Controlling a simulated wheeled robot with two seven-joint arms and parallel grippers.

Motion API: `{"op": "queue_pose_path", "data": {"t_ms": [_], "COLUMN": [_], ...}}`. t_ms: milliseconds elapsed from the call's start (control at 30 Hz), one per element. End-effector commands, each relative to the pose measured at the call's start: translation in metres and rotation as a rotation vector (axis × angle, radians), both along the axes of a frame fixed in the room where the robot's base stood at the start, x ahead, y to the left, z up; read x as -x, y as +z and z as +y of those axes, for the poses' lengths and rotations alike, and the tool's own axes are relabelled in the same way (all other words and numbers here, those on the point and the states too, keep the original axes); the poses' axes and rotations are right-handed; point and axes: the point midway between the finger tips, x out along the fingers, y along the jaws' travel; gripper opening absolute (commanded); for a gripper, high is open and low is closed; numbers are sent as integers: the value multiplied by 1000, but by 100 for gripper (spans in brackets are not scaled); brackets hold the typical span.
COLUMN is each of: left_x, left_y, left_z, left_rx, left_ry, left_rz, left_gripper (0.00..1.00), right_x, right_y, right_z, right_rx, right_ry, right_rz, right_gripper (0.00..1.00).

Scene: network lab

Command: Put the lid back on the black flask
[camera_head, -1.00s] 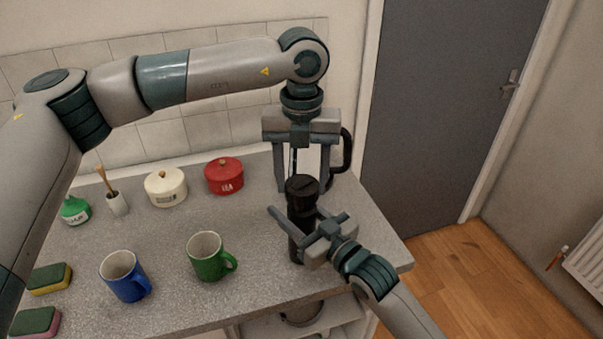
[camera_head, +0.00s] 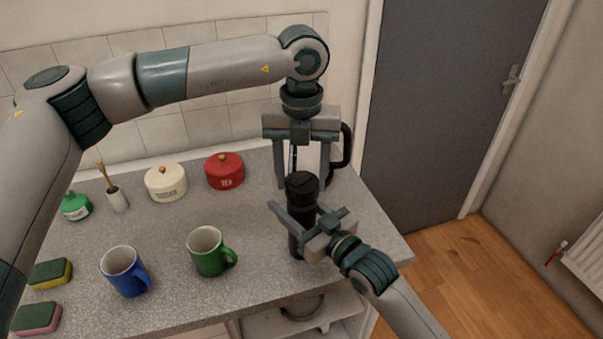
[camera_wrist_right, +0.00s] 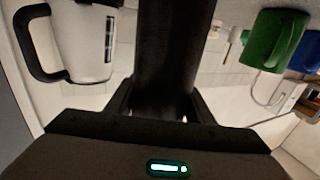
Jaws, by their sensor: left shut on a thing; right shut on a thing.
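The black flask (camera_head: 298,243) stands upright near the counter's right end. Its black lid (camera_head: 302,184) shows at the top, in line with the body; I cannot tell whether a gap is left between them. My left gripper (camera_head: 302,186) comes down from above, its fingers on either side of the lid, and is shut on it. My right gripper (camera_head: 297,217) comes in from the lower right and is shut on the flask's body. In the right wrist view, the dark flask body (camera_wrist_right: 173,50) sits between the fingers, with its top out of frame.
A white kettle with a black handle (camera_head: 346,146) stands behind the left gripper. A green mug (camera_head: 207,252) and blue mug (camera_head: 122,272) stand to the left. Red (camera_head: 225,173) and cream (camera_head: 165,184) pots stand at the back. The counter between mugs and pots is clear.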

Motion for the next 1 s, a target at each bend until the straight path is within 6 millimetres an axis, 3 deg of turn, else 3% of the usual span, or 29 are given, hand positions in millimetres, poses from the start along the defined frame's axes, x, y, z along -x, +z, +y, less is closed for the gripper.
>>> {"op": "queue_pose_path", "data": {"t_ms": [467,500,633,767,1000], "left_x": [0,0,0,0,-1], "left_y": [-8,-8,-8,-8,-8], "left_z": [0,0,0,1,3], "left_rx": [0,0,0,0,0], "left_ry": [0,0,-27,-135,-487], "left_rz": [0,0,0,-1,0], "left_gripper": [31,31,31,31,31], "right_x": [0,0,0,0,0], "right_y": [-2,-2,-2,-2,-2], "right_z": [0,0,0,0,0], "right_rx": [2,2,2,2,3], "right_ry": [0,0,0,0,0], "right_rz": [2,2,2,2,3], "right_gripper": [8,0,0,0,0]}}
